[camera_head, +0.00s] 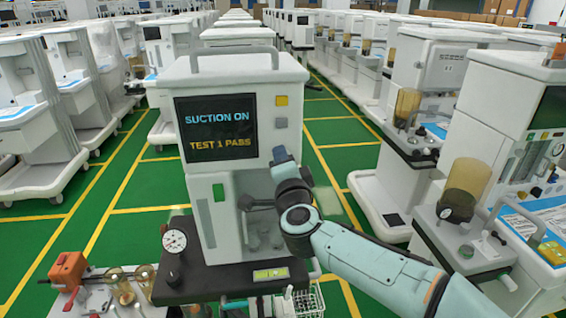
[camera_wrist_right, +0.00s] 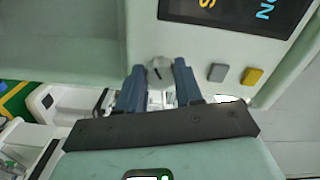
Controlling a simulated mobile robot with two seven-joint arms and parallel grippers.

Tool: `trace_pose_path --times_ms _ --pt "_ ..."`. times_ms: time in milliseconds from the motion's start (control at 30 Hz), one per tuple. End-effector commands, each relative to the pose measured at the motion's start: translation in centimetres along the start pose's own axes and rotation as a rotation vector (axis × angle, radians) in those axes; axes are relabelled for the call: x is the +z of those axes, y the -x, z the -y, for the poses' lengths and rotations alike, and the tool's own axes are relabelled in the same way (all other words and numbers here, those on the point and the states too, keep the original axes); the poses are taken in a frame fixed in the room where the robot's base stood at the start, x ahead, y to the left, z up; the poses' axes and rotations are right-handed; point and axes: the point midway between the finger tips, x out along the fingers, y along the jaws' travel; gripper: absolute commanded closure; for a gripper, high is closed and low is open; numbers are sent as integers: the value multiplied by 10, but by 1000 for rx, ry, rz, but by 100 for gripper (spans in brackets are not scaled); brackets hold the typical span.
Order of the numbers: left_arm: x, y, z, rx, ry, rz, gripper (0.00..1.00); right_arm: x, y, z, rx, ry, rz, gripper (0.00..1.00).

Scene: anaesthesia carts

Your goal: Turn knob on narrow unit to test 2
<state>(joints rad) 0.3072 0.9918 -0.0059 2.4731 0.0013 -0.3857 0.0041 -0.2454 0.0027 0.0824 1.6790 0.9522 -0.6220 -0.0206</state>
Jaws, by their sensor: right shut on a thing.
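The narrow unit (camera_head: 235,70) stands upright in front of me, a pale cabinet with a dark screen (camera_head: 216,127) reading "SUCTION ON" and "TEST 1 PASS". My right gripper (camera_head: 281,157) is at its front panel, right of the screen and below the two buttons. In the right wrist view, the grey round knob (camera_wrist_right: 160,70) with a dark pointer mark sits between the two blue fingers of the right gripper (camera_wrist_right: 158,80), which is shut on it. The gripper hides the knob in the head view. My left gripper is out of view.
A yellow button (camera_head: 282,100) and a grey button (camera_head: 281,122) sit above the gripper. A gauge (camera_head: 174,241) and an orange device (camera_head: 70,270) stand low on the left. Other carts crowd the right; green floor aisles show on both sides.

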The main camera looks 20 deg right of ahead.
Motion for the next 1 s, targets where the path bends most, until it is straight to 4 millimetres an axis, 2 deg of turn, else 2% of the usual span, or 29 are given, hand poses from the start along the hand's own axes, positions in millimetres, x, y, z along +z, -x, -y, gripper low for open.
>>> trace_pose_path --times_ms 67,100,133,167,433,567,667,1000 --pt "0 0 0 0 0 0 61 0 0 0 1 1 1 95" --pt "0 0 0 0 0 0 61 0 0 0 1 1 1 52" --pt "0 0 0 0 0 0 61 0 0 0 1 1 1 42" --pt "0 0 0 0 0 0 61 0 0 0 1 1 1 39" --pt "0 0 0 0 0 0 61 0 0 0 0 1 0 39" --pt "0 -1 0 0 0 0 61 0 9 1 -2 0 0 39" --pt "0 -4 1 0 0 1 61 0 25 0 -2 0 1 39" --pt "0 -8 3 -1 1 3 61 0 101 0 -2 1 1 39"
